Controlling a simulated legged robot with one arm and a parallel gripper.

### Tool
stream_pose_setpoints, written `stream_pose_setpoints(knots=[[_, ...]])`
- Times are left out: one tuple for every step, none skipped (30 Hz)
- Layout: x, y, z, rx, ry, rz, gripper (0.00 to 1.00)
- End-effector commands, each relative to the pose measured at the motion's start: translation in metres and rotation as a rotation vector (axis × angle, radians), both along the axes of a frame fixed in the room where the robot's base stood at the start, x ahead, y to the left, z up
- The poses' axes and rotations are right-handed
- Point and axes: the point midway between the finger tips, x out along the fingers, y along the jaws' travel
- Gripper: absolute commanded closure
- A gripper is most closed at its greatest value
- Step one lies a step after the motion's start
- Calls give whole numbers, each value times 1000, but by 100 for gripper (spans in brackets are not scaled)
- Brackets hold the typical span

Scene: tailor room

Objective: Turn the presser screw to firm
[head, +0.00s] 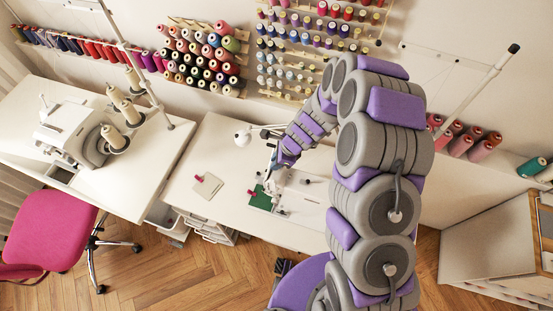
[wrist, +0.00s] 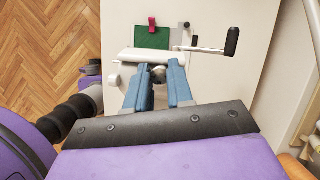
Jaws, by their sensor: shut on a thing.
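A white sewing machine (head: 296,186) stands on the white table, partly hidden behind my arm. It also shows in the wrist view (wrist: 140,54) from above, with a black-handled crank (wrist: 232,41) on its right. My gripper (wrist: 160,80) has blue fingers that reach to the top of the machine. They are shut on a small grey round knob, the presser screw (wrist: 159,71), which shows only partly between the fingertips. Any setting marks on the screw cannot be read. A green cloth (head: 260,199) lies at the machine, also in the wrist view (wrist: 152,37).
A small red item (wrist: 153,22) is by the green cloth. A beige pad (head: 207,186) lies left of the machine on a clear stretch of table. A second machine (head: 70,130) stands on the left table. A pink chair (head: 48,230) is on the floor.

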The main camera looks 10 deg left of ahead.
Motion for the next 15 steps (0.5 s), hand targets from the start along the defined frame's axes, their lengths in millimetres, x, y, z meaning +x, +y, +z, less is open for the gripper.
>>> stream_pose_setpoints(knots=[[1, 0, 1, 1, -1, -8, 100], [1, 0, 1, 1, -1, -10, 100], [1, 0, 1, 1, -1, -12, 100], [1, 0, 1, 1, -2, -14, 100], [1, 0, 0, 1, -1, -15, 100], [1, 0, 0, 1, -1, -15, 100], [1, 0, 0, 0, -1, -15, 100], [1, 0, 0, 0, -2, -15, 100], [2, 0, 0, 0, -2, -15, 100], [2, 0, 0, 0, -3, -14, 100], [2, 0, 0, 0, -3, -14, 100], [2, 0, 0, 0, -3, -14, 100], [2, 0, 0, 0, -3, -14, 100], [2, 0, 0, 0, -3, -14, 78], [2, 0, 0, 0, -3, -14, 74]])
